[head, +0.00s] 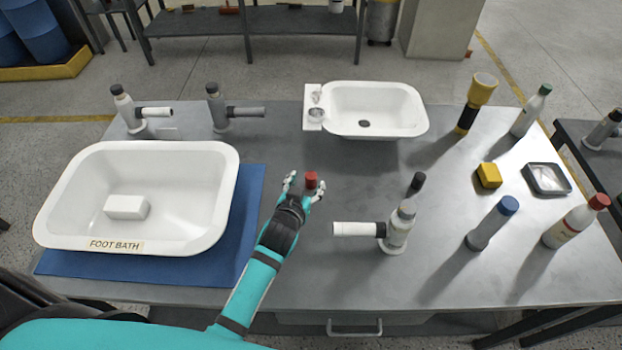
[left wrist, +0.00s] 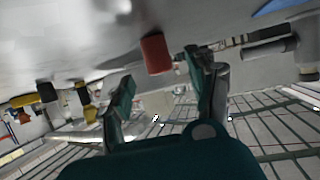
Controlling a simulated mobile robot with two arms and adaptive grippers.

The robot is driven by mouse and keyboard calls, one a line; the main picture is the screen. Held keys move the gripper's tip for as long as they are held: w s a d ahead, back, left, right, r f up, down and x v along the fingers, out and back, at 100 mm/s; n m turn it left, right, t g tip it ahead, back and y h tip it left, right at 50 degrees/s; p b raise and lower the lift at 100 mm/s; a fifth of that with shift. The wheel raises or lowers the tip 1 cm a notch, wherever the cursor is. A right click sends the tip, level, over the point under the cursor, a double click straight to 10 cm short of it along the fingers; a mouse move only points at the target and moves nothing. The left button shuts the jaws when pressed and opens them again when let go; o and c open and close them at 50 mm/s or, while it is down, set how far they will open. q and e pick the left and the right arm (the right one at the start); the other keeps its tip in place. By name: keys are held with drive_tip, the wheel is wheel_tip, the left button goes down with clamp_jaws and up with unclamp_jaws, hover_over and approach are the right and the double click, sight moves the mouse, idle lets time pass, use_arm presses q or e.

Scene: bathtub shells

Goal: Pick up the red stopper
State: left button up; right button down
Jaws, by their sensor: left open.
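The red stopper (head: 311,180) is a small red cylinder standing on the grey table near its middle. My left gripper (head: 305,184) is open, with a finger on either side of the stopper. In the left wrist view the stopper (left wrist: 156,53) shows between and just beyond the tips of the open fingers (left wrist: 160,68). I cannot tell whether either finger touches it. My right gripper is in neither view.
A white foot bath (head: 215,160) stands on a blue mat (head: 250,190) at left. A white basin (head: 420,125) stands behind the gripper. A grey tap with a white spout (head: 358,229) is close at right. Bottles and a yellow block (head: 488,176) stand farther right.

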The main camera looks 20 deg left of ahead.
sight(310, 179)
use_arm(q)
drive_tip(key=x, duration=0.4)
drive_tip(key=shift+w+p, duration=0.25)
drive_tip(key=shift+p, duration=0.05)
drive_tip(key=shift+w+f, duration=0.15)
drive_tip(key=shift+w, duration=0.05)
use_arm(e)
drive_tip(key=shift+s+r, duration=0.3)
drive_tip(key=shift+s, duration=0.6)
use_arm(q)
drive_tip(key=shift+s, duration=0.1)
drive_tip(key=shift+c, duration=0.4)
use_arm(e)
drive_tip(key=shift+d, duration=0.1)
use_arm(q)
clamp_jaws()
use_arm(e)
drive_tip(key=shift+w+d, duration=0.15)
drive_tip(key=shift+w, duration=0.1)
